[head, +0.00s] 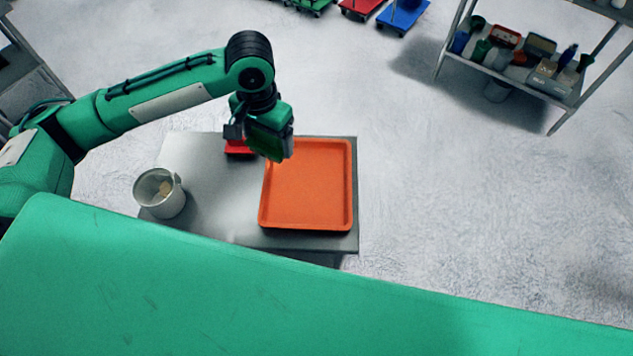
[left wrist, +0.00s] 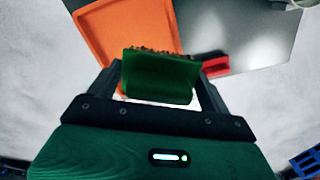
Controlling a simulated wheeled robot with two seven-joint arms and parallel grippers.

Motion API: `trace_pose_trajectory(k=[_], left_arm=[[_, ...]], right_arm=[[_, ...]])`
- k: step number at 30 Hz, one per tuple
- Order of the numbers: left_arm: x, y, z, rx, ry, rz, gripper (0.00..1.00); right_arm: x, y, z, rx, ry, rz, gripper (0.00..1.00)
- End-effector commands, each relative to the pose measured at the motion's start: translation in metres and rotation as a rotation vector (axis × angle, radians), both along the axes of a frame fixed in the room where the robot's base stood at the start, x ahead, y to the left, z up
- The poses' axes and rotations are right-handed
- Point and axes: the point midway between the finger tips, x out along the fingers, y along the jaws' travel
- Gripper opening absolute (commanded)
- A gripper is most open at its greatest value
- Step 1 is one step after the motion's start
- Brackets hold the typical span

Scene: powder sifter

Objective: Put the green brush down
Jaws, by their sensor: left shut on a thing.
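The green brush (left wrist: 160,78) is between the fingers of my left gripper in the left wrist view, with its dark bristle edge toward the orange tray. My left gripper (head: 268,148) is shut on it. In the head view the gripper is above the table, over the left far corner of the orange tray (head: 312,222). The tray also shows in the left wrist view (left wrist: 112,32). In the head view the brush is hard to tell apart from the green gripper. My right gripper is in neither view.
A grey table (head: 205,222) carries the tray. A metal cup (head: 160,197) with something pale inside stands at its left. A red object (head: 238,147) lies behind the gripper, left of the tray. A shelf rack (head: 530,75) with several items stands far right.

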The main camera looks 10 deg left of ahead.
Motion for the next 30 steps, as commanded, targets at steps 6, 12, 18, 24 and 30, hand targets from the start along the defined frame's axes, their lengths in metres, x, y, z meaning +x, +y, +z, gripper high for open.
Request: trace_pose_trajectory(k=[6, 12, 18, 24, 30], left_arm=[[0.013, -0.015, -0.019, -0.004, -0.005, -0.441, 0.60], [0.023, -0.029, -0.015, -0.003, -0.006, -0.856, 0.60], [0.031, -0.041, -0.012, -0.002, -0.007, -1.271, 0.60], [0.036, -0.052, -0.007, -0.001, -0.005, -1.629, 0.60], [0.038, -0.057, -0.003, -0.001, -0.004, -1.827, 0.60]], right_arm=[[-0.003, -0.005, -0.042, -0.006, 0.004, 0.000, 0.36], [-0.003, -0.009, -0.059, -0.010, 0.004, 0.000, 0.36], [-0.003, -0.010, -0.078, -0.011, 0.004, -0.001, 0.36], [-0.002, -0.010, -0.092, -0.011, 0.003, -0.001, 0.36], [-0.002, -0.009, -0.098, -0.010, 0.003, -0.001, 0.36]])
